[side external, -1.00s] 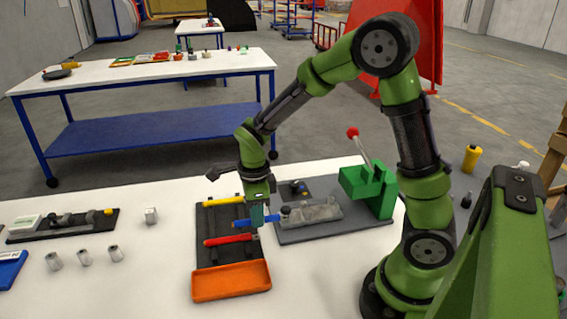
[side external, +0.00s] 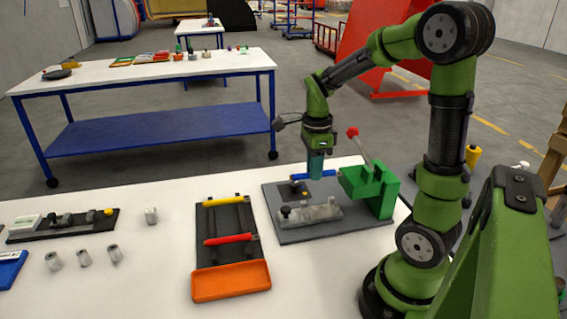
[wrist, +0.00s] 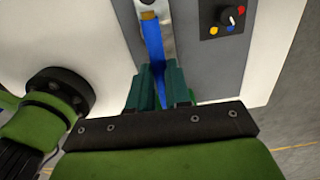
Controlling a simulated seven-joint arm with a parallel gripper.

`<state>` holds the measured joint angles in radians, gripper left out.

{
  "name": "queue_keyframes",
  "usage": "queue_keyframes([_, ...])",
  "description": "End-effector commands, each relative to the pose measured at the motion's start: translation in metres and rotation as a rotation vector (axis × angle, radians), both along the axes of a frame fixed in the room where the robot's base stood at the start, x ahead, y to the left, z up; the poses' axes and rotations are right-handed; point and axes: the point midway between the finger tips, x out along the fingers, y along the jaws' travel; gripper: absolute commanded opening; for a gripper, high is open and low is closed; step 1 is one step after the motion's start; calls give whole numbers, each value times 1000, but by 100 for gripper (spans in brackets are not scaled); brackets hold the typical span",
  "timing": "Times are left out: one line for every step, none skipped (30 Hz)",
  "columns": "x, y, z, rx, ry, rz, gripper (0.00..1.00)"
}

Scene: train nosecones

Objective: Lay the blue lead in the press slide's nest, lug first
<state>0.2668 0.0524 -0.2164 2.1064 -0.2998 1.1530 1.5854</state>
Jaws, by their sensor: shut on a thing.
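My gripper (side external: 316,174) is shut on the blue lead (side external: 327,174) and holds it roughly level above the back of the press's grey base plate (side external: 350,230). In the wrist view the lead (wrist: 153,45) runs away from between my teal fingers (wrist: 159,80), with a tan end at its far tip. The green press (side external: 370,188) with a red-knobbed lever stands to the right. The metal slide (side external: 318,212) with a black knob lies on the plate, in front of the lead in the side view. I cannot make out the nest clearly.
A black rack (side external: 237,255) holds a yellow lead (side external: 222,201) and a red lead (side external: 230,239), with an orange tray (side external: 231,281) in front. A small control box (wrist: 222,18) sits on the plate. Several metal cylinders (side external: 84,258) stand at left.

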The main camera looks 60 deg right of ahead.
Motion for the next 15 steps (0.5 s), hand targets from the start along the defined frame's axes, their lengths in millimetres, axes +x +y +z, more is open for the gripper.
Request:
queue_keyframes([-1, 1, 0, 0, 0, 18, 0])
queue_keyframes([-1, 2, -1, 0, 0, 27, 0])
queue_keyframes([-2, 2, -2, 0, 1, 34, 0])
queue_keyframes([-2, 2, -3, 1, 2, 36, 0])
queue_keyframes([-2, 2, -4, 1, 2, 37, 0])
queue_keyframes([-2, 2, -6, 1, 3, 38, 0])
queue_keyframes([-2, 2, -8, 1, 3, 38, 0])
queue_keyframes([-2, 2, -10, 1, 3, 38, 0])
queue_keyframes([-2, 2, -13, 2, 4, 37, 0])
queue_keyframes([-2, 2, -15, 1, 3, 37, 0])
queue_keyframes([-1, 2, -18, 1, 3, 36, 0])
queue_keyframes([-2, 2, -21, 1, 3, 35, 0])
queue_keyframes([-2, 2, -23, 1, 3, 35, 0])
queue_keyframes([-2, 2, -26, 2, 4, 35, 0])
queue_keyframes([-2, 2, -29, 2, 4, 35, 0])
